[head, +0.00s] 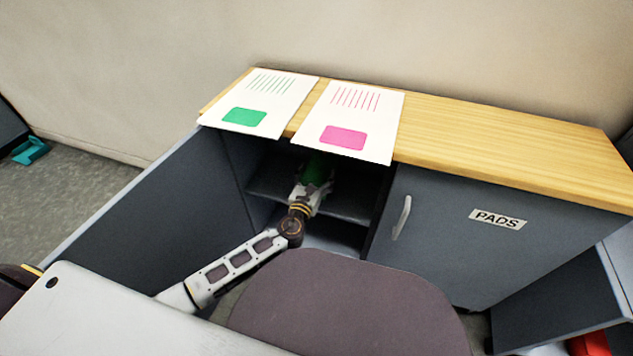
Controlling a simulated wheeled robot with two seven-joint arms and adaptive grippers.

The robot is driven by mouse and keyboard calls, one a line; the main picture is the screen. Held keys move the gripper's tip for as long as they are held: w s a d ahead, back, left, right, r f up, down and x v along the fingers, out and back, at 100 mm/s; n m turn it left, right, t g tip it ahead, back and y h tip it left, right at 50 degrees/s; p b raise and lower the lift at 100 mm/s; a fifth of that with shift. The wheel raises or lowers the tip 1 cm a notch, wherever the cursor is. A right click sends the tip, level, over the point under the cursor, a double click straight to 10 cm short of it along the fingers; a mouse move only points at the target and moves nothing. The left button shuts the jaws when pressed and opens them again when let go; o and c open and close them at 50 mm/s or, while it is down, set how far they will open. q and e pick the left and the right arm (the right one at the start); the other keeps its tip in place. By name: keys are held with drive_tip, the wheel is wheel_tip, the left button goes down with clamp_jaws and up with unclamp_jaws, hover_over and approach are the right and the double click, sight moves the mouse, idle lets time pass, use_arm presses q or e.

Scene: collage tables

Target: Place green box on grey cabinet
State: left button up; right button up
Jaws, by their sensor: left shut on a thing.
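A grey cabinet (462,243) with a wooden top stands ahead. Its left door is swung open and shows a dark inside with a shelf (346,205). My left arm reaches into this opening. My left gripper (314,184) is shut on a green box (316,168) at the shelf level, under the overhanging paper. The upper part of the box is in shadow or hidden by the top. I cannot tell whether the box touches the shelf. My right gripper is not in view.
Two sheets, one with a green patch (244,117) and one with a pink patch (342,137), lie on the wooden top (500,140). The open left door (150,220) stands beside my arm. A red thing (588,344) is at lower right.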

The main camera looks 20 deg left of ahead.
use_arm(q)
wheel_tip(320, 180, down, 2)
drive_tip(key=shift+f+b, duration=0.1)
drive_tip(key=shift+b, duration=0.45)
drive_tip(key=shift+f, duration=0.1)
drive_tip(key=shift+f, duration=0.15)
drive_tip(key=o, duration=1.1)
drive_tip(key=shift+r, duration=0.2)
